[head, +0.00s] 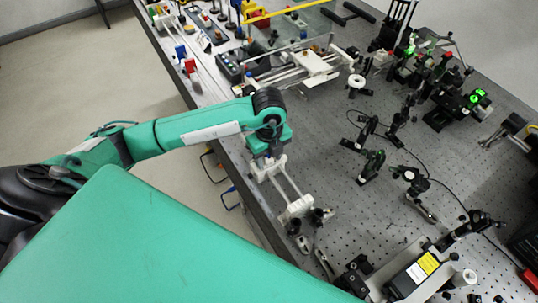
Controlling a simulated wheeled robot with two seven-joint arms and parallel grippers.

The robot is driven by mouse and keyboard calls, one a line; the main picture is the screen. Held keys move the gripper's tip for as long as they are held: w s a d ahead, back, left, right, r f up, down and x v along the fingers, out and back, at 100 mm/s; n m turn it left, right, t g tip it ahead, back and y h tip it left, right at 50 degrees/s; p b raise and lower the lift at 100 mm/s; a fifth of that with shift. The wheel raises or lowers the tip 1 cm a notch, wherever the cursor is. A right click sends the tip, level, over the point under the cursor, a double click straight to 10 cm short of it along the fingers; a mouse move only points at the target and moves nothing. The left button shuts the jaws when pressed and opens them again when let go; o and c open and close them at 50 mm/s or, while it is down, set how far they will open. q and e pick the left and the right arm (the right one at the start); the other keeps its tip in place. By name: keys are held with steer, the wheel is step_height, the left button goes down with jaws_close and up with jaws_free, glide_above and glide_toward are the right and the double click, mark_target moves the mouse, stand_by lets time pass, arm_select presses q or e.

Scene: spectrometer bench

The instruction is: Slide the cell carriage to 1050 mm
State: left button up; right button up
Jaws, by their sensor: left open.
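My left arm reaches in from the left over the near edge of the bench. My left gripper (268,152) points down at the far end of a short white rail assembly (288,187). Its jaws are open, but the fingertips are small and partly hidden by my wrist. A white block (299,208) with dark knobs sits at the near end of this rail. Another white block shows right under the gripper; I cannot tell whether the fingers touch it. I cannot tell for sure which block is the cell carriage, and no scale reading is legible. My right gripper is not in view.
Behind the gripper stands a larger white rail frame (300,70). Dark optic mounts (372,165) stand right of the short rail.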

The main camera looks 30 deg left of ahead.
arm_select(q)
jaws_close()
steer(key=w+a+b, duration=0.1)
steer(key=a, duration=0.2)
steer(key=w+a+b, duration=0.2)
steer(key=a, duration=0.1)
steer(key=w+a+b, duration=0.2)
steer(key=a, duration=0.1)
steer(key=shift+w, duration=0.2)
steer(key=shift+w+a, duration=0.1)
steer(key=shift+a, duration=0.05)
steer(key=shift+r, duration=0.1)
steer(key=shift+a, duration=0.1)
jaws_free()
